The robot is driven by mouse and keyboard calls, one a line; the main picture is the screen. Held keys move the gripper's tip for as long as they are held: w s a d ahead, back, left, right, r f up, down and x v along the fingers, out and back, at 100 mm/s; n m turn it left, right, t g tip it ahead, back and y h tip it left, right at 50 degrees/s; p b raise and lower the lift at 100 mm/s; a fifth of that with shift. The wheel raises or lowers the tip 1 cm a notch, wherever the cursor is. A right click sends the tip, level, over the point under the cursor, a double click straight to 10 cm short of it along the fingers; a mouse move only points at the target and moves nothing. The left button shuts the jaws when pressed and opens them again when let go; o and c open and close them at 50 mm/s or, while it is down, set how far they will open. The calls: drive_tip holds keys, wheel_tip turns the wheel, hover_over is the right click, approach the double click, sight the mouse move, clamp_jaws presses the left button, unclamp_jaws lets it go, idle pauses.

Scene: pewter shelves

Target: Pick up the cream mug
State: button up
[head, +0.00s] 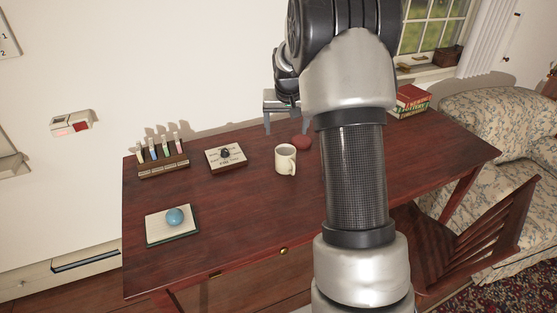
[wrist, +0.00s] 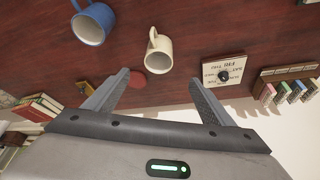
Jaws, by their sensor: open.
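The cream mug (head: 286,159) stands upright on the dark red wooden table (head: 240,234), near the middle, with its handle toward the right in the head view. In the wrist view the cream mug (wrist: 159,55) lies just beyond my gripper, between the lines of its two fingers. My gripper (wrist: 164,82) is open with nothing between the fingers. In the head view my gripper (head: 282,120) is above the table's back edge, behind the mug and apart from it, and partly hidden by my arm.
A red round object (head: 302,142) lies close behind the mug. A white card block with a dark knob (head: 226,155) and a rack of vials (head: 163,158) stand left. A blue ball (head: 174,216) rests on a notepad (head: 172,237). A blue mug (wrist: 92,24) shows in the wrist view.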

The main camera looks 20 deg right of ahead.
drive_tip(key=b, duration=0.2)
approach(286, 153)
wheel_tip(286, 153, down, 7)
drive_tip(key=shift+w+a+r, duration=0.1)
drive_tip(key=shift+w+r, duration=0.05)
drive_tip(key=shift+r, duration=0.1)
drive_tip(key=c, duration=1.3)
drive_tip(key=shift+c, duration=0.3)
drive_tip(key=shift+r, duration=0.15)
